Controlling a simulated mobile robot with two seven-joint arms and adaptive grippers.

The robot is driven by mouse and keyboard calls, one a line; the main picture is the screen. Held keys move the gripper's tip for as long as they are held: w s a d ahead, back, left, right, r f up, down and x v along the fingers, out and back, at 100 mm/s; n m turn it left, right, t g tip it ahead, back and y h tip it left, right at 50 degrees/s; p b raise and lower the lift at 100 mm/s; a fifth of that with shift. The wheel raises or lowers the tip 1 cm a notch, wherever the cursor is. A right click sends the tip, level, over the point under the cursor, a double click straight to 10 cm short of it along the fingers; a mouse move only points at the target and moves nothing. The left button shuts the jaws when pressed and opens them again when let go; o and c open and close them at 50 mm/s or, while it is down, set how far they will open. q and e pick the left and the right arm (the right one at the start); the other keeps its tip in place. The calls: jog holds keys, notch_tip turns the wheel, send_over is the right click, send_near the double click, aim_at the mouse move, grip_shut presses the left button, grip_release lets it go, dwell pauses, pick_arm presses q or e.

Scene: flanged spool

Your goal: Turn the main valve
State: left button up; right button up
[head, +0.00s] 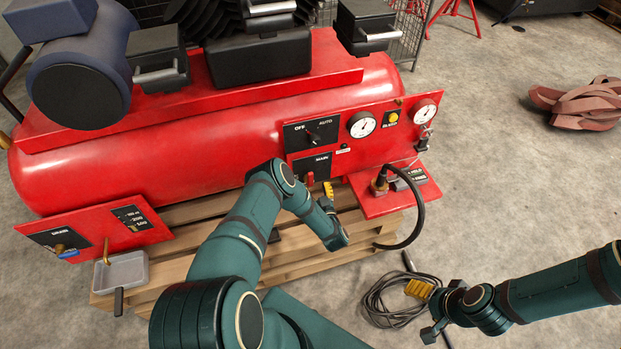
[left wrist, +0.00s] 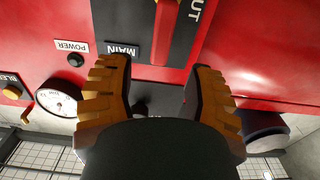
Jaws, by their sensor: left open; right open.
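In the left wrist view, upside down, the red handle (left wrist: 165,28) stands beside the MAIN label (left wrist: 122,50) on a black strip. My left gripper (head: 328,189) is just in front of this plate, with yellow fingers. In the left wrist view its fingers (left wrist: 155,78) are spread, with nothing between them, and the handle lies beyond their tips, apart from them. My right gripper (head: 419,289) is open and empty, low over the floor at the right.
The OFF/AUTO switch (head: 312,135) and a gauge (head: 361,125) are above the valve. A red shelf (head: 385,203) with a black hose (head: 420,215) juts out at right. A coiled cable (head: 385,305) lies near my right gripper. Open floor is at right.

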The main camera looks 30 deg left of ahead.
aim_at(311, 178)
pick_arm(q)
jog(key=b+x, duration=0.1)
jog(key=x, duration=0.5)
grip_shut()
